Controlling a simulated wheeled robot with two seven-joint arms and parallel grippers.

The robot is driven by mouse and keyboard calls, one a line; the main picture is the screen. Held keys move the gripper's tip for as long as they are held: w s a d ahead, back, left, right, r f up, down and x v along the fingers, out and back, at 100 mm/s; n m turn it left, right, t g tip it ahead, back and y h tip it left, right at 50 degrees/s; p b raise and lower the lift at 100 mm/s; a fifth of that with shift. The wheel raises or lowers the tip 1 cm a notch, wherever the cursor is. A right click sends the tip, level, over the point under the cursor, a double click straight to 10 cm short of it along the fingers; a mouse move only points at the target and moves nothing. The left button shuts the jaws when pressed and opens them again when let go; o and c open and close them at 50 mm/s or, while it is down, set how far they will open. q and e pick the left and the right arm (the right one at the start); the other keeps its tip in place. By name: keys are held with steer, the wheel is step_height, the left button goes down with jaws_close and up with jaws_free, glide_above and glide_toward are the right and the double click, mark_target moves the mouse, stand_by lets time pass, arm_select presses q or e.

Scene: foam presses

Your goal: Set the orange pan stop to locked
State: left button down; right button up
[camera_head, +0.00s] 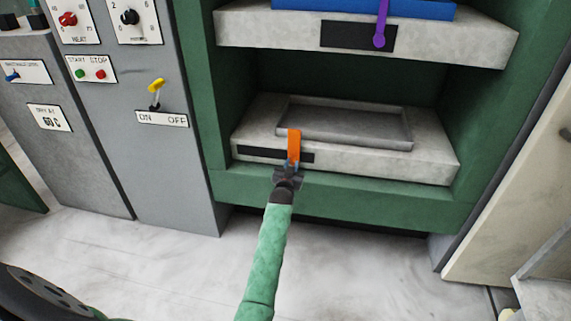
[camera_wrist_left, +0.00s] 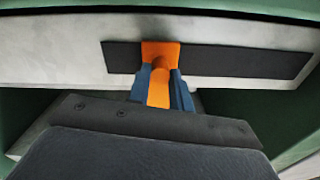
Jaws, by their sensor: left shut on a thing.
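The orange pan stop (camera_head: 294,145) is on the front of the lower grey slab (camera_head: 385,168), over a dark strip (camera_head: 262,155), right of the strip's middle in the head view. Its upper end reaches the slab's top edge. My left gripper (camera_head: 290,170) is shut on the stop's lower part. In the left wrist view the two blue fingers (camera_wrist_left: 162,92) stand on either side of the orange stop (camera_wrist_left: 160,55), which lies nearer the strip's left end there. Part of the stop is hidden between the fingers. My right gripper is not in view.
A shallow grey pan (camera_head: 345,125) rests on the lower slab. The upper slab (camera_head: 270,30) has a purple stop (camera_head: 380,30) and a blue pan (camera_head: 350,8). The green frame (camera_head: 225,110) encloses both sides. A grey panel with a yellow switch (camera_head: 156,87) stands at left.

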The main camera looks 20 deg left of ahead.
arm_select(q)
steer(key=shift+w+d, duration=0.15)
steer(key=shift+d, duration=0.7)
steer(key=c, duration=1.3)
jaws_free()
steer(key=shift+w+d, duration=0.1)
steer(key=shift+d, duration=0.05)
steer(key=shift+o, duration=0.2)
steer(key=shift+s, duration=0.35)
steer(key=v, duration=0.7)
steer(key=shift+p, duration=0.4)
steer(key=shift+s, duration=0.1)
